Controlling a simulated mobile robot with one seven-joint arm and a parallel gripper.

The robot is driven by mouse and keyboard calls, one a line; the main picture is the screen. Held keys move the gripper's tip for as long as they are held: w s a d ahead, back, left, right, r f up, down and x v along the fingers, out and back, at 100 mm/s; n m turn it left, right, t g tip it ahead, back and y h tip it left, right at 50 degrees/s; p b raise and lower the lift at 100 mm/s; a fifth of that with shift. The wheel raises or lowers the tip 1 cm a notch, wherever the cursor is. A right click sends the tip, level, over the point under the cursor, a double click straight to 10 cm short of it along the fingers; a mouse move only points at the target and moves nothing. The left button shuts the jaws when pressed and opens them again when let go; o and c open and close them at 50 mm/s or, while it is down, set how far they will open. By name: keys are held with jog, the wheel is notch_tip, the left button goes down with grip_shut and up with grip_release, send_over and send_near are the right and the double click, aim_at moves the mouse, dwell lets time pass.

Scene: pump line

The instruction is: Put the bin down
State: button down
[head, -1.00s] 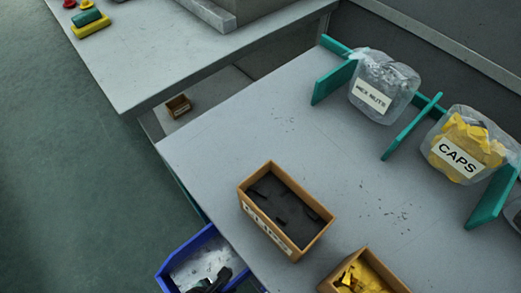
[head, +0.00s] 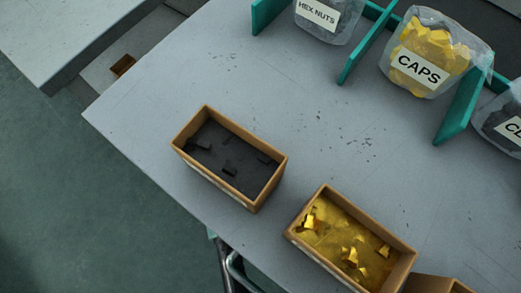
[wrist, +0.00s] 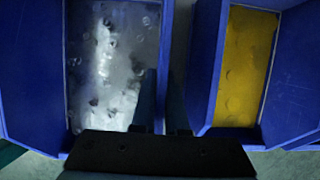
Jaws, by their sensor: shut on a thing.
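In the wrist view, a blue bin (wrist: 162,40) with whitish, shiny contents fills the left side. My gripper (wrist: 162,105) is shut on this bin's right-hand wall, one dark finger inside the bin and one outside. A second blue bin (wrist: 208,65) with yellow contents stands close to the right, with a narrow gap between the two. The undersides of both bins are hidden, so I cannot tell what the held bin rests on. Neither my gripper nor the blue bins show in the head view.
A grey table (head: 290,120) carries a tan box of black parts (head: 190,165) and a tan box of gold parts (head: 300,245) near its front edge. Teal dividers (head: 462,105) separate bags, including the CAPS bag (head: 465,50). Green floor (head: 80,210) lies open at the left.

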jog(key=w+d, duration=0.1)
jog(key=w, duration=0.1)
jog(key=w+d+b, duration=0.1)
jog(key=w, duration=0.1)
jog(key=shift+d, duration=0.35)
jog(key=shift+s+a+f+b, duration=0.1)
jog(key=shift+s+f+b, duration=0.1)
jog(key=shift+f+b, duration=0.5)
jog(key=shift+f, duration=0.1)
jog(key=c, duration=0.9)
grip_release()
jog(key=shift+s+f, duration=0.1)
jog(key=shift+c, duration=0.2)
